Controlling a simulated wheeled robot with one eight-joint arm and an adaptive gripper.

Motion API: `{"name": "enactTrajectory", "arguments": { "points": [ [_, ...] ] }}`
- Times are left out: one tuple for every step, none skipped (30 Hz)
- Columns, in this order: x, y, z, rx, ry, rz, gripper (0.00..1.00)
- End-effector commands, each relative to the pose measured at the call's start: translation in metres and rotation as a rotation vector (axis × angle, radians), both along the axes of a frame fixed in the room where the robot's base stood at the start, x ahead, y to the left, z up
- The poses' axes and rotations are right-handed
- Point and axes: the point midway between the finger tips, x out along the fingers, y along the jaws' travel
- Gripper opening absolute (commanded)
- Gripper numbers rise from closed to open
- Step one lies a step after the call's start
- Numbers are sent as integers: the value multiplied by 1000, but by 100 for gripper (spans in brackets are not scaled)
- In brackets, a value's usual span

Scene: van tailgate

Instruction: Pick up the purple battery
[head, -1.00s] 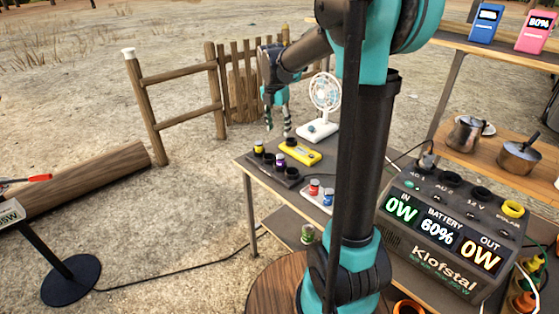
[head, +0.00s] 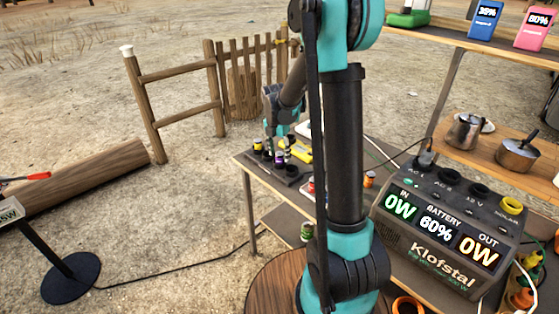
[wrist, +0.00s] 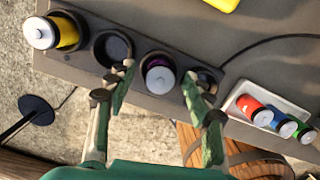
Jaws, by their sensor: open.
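The purple battery (wrist: 157,66) stands upright in a socket of the dark holder (wrist: 82,66), its silver cap showing in the wrist view. In the head view the purple battery (head: 279,158) is small and just under my gripper. My gripper (wrist: 158,74) is open and empty, with one finger on each side of the battery in the wrist view. In the head view my gripper (head: 278,142) hangs over the holder (head: 285,174). I cannot tell whether the fingertips have come down level with the battery's top.
A yellow battery (wrist: 66,32) sits in the holder's end socket, with an empty socket (wrist: 112,48) beside the purple one. A white tray (wrist: 234,97) with red, blue and green batteries lies close by. The power station (head: 440,225) stands right on the table.

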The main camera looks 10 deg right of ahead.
Motion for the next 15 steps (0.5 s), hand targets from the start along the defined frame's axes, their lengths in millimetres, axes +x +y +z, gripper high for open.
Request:
{"name": "enactTrajectory", "arguments": {
  "points": [
    [1, 0, -5, 0, 0, 0, 52],
    [1, -1, -7, 0, 0, 0, 52],
    [1, -1, -10, 0, 0, 0, 52],
    [1, -1, -11, 0, 0, 0, 52],
    [1, -1, -11, 0, 0, 0, 52],
    [1, -1, -12, 0, 0, 0, 52],
    [1, -1, -12, 0, 0, 0, 52],
    [1, -1, -12, 0, 0, 0, 52],
    [1, -1, -11, 0, 0, 0, 52],
    [1, -1, -11, 0, 0, 0, 52],
    [1, -1, -11, 0, 0, 0, 52],
    [1, -1, -11, 0, 0, 0, 47],
    [1, -1, -11, 0, 0, 0, 43],
    [1, -1, -11, 0, 0, 0, 40],
    [1, -1, -11, 0, 0, 0, 35]
  ]
}}
